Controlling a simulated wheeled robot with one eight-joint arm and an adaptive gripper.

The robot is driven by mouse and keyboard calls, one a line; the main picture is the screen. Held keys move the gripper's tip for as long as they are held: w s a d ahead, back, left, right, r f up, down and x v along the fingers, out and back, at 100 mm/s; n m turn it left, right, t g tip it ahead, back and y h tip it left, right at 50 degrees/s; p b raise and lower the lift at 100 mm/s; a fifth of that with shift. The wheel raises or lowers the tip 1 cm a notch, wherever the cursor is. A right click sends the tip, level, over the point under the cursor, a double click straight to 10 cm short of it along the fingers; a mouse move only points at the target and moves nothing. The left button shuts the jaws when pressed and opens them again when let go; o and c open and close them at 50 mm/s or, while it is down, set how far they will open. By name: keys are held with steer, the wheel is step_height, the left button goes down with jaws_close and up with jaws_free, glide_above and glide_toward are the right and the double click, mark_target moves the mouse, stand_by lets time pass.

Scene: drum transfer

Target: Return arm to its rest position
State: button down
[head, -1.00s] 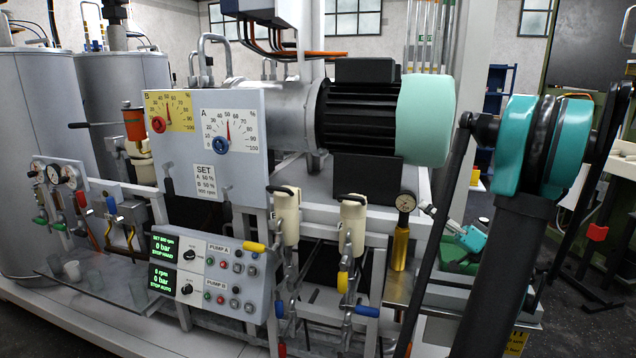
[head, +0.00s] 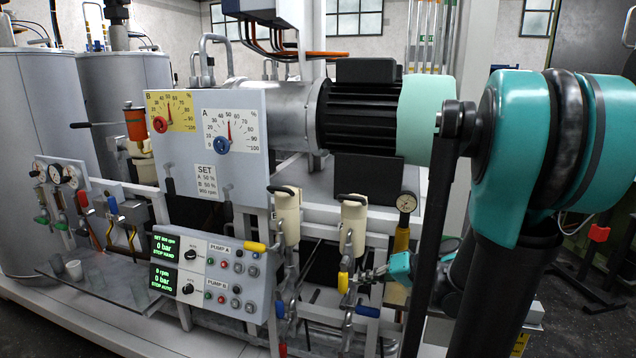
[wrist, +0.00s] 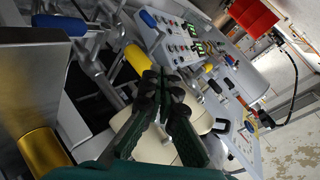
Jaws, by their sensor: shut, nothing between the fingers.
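My gripper (head: 372,274) shows in the head view at the lower right of centre. Its dark fingers point left, close to the valve handles below the right cream filter housing (head: 354,222). Whether it touches them cannot be told. In the wrist view my gripper (wrist: 163,78) has its dark fingers together at the tips, with nothing held. Behind the fingers lie a yellow handle (wrist: 137,60) and the pump control box (wrist: 190,45). In the head view my large teal arm joint and dark link fill the right side and hide part of the forearm.
The control box (head: 206,275) with green displays stands at the lower left. A panel with dials A and B (head: 208,140) is above it. In the wrist view a gold cylinder (wrist: 43,152) is at the lower left.

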steer(key=s+d+f+g+h, duration=0.1)
steer(key=s+d+f+h, duration=0.6)
steer(key=s+f+h, duration=0.2)
steer(key=shift+s+f+g+h, duration=0.3)
steer(key=shift+s+h, duration=0.2)
steer(key=shift+s, duration=0.3)
